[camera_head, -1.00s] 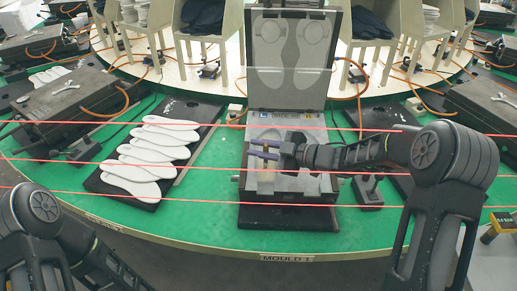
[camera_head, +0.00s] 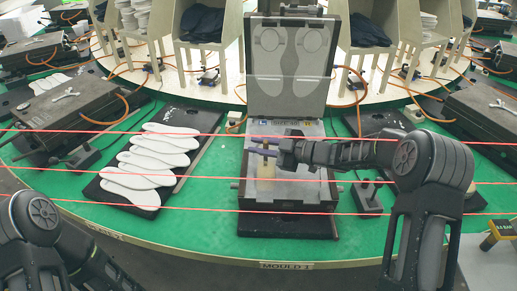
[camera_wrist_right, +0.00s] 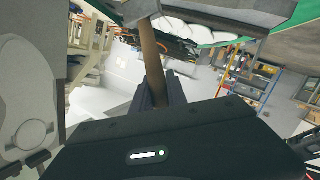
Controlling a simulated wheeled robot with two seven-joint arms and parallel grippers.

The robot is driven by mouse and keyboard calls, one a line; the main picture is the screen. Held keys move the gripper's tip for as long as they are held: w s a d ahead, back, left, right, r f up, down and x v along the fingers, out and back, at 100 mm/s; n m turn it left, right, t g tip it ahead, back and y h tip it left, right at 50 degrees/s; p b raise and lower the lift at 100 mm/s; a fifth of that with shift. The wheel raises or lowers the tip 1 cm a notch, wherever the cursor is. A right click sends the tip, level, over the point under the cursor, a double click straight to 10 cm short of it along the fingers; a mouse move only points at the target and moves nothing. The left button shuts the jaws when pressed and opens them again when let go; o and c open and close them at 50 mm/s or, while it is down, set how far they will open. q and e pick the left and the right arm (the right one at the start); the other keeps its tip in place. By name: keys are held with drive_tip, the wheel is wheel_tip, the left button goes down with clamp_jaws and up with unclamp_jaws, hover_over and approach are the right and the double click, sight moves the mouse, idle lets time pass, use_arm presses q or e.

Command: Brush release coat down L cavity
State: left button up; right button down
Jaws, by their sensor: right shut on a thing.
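The open mould base (camera_head: 320,190) stands in front of me, with its lid (camera_head: 288,95) raised behind it. The lid's inner face shows two foot-shaped outlines. An "L" label is on the left of the hinge strip. My right gripper (camera_head: 270,155) is over the left half of the base, shut on the brush. The brush's brown handle (camera_wrist_right: 151,60) shows between the fingers (camera_wrist_right: 157,96) in the right wrist view. A pale part of the brush (camera_head: 265,172) points down at the L side; I cannot tell whether it touches. The hand partly hides the cavities. My left gripper is out of view.
A black board (camera_head: 185,180) with several white insoles (camera_head: 150,160) lies left of the mould on the green table (camera_head: 215,235). Closed moulds stand at far left and right. Red lines cross the view. A small dark block (camera_head: 367,197) stands right of the base.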

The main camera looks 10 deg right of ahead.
drive_tip(key=shift+w+d, duration=0.1)
drive_tip(key=shift+w, duration=0.4)
drive_tip(key=shift+w+d, duration=0.2)
drive_tip(key=shift+w, duration=0.5)
drive_tip(key=shift+w+d, duration=0.15)
drive_tip(key=shift+w, duration=0.55)
drive_tip(key=shift+w+d, duration=0.2)
drive_tip(key=shift+w, duration=0.5)
drive_tip(key=shift+w+d, duration=0.2)
drive_tip(key=shift+w, duration=0.5)
